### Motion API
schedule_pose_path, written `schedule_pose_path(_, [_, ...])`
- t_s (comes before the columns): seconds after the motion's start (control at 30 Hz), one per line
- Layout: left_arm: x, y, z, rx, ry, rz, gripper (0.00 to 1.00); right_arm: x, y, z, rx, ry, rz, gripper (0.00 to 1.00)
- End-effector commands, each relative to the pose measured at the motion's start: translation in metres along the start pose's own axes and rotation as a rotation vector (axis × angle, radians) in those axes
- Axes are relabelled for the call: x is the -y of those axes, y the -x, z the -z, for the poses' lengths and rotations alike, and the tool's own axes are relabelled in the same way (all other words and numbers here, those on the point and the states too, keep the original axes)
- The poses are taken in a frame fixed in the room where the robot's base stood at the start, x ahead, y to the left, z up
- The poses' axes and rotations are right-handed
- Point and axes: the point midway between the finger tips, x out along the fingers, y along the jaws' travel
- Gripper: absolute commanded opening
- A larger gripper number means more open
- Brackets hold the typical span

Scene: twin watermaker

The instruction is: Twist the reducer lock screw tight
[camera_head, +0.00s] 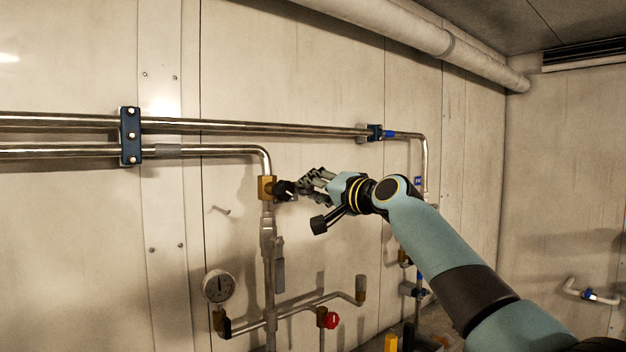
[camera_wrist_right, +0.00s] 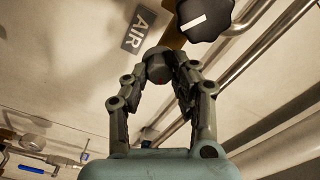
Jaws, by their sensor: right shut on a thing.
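The brass reducer body (camera_head: 266,188) sits on the vertical pipe below the bend of the lower steel pipe. A black knob (camera_head: 285,190) sticks out from its right side. In the right wrist view this knob (camera_wrist_right: 205,16) is ribbed with a white line, above my gripper and apart from it. My right gripper (camera_head: 308,184) reaches in from the right. Its fingers (camera_wrist_right: 168,68) are shut on a small dark grey screw head (camera_wrist_right: 157,64), which I take to be the lock screw. The fingers partly hide it, and its thread is not visible. My left gripper is not in view.
An AIR plate (camera_wrist_right: 138,30) is on the wall beside the screw. A pressure gauge (camera_head: 218,286) and a red knob (camera_head: 332,320) sit lower down. Two steel pipes (camera_head: 60,122) run along the wall through a blue clamp (camera_head: 130,136). The wall left of the reducer is mostly clear.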

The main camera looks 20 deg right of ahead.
Motion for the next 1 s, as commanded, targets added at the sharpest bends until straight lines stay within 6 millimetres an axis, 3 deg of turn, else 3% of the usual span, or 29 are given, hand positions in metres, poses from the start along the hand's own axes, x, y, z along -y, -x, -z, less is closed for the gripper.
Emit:
schedule_pose_path(0.2, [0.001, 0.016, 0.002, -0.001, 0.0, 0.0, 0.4, 0.001, 0.0, 0.001, 0.0, -0.198, -0.001, 0.0])
schedule_pose_path(0.5, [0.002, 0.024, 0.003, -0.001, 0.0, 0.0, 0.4, 0.0, 0.0, 0.001, -0.001, -0.42, 0.0, 0.0])
schedule_pose_path(1.0, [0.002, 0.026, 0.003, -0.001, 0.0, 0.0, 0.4, -0.002, 0.0, 0.0, -0.001, -0.568, -0.001, 0.0])
